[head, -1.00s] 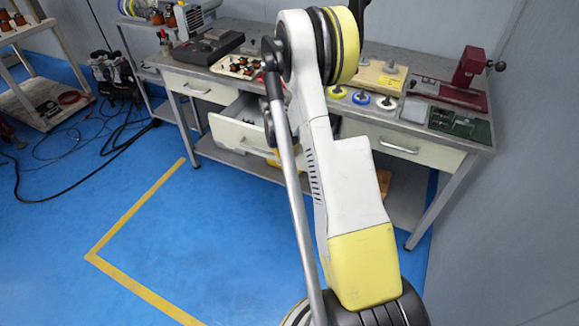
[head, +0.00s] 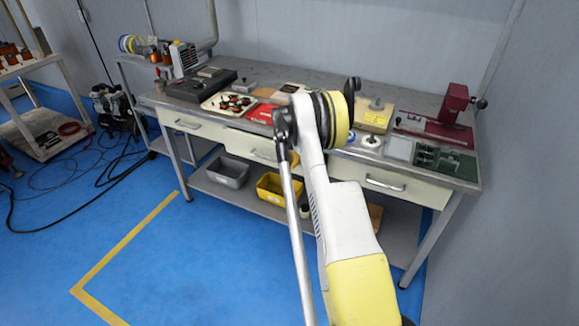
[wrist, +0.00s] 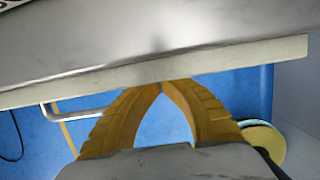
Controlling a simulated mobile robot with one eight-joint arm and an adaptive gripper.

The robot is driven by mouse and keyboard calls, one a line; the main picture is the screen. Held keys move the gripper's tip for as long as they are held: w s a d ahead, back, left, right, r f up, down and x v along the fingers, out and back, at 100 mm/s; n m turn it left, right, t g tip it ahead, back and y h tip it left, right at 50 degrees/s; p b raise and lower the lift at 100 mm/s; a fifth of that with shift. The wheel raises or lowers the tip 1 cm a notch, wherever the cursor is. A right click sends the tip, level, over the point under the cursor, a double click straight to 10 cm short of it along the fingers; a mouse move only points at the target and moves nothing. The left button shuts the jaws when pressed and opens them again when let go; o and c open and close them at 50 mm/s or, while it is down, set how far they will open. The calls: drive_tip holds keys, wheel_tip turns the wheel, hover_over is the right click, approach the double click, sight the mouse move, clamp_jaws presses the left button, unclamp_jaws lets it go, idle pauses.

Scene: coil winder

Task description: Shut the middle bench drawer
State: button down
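The middle bench drawer (head: 248,146) has a pale front under the benchtop, partly hidden by my arm in the head view. The tips are at the drawer front, touching or very close. The head view hides my gripper behind my arm.
The left drawer (head: 200,125) and right drawer (head: 400,187) are shut. The benchtop (head: 300,75) holds parts trays, spools and a red press (head: 452,105). A grey bin (head: 228,172) and yellow bin (head: 270,188) sit on the lower shelf. Blue floor in front is clear.

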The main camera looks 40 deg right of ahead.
idle(0.4)
drive_tip(key=v, duration=1.2)
drive_tip(key=s+a+f+p, duration=0.1)
drive_tip(key=s+f+p, duration=0.1)
drive_tip(key=s+p, duration=0.55)
drive_tip(key=w+d+f+b, duration=0.1)
drive_tip(key=d+f+b, duration=0.4)
drive_tip(key=f, duration=0.4)
drive_tip(key=shift+w+d+f+b, duration=0.15)
drive_tip(key=shift+w+d+b, duration=0.2)
drive_tip(key=shift+b, duration=0.5)
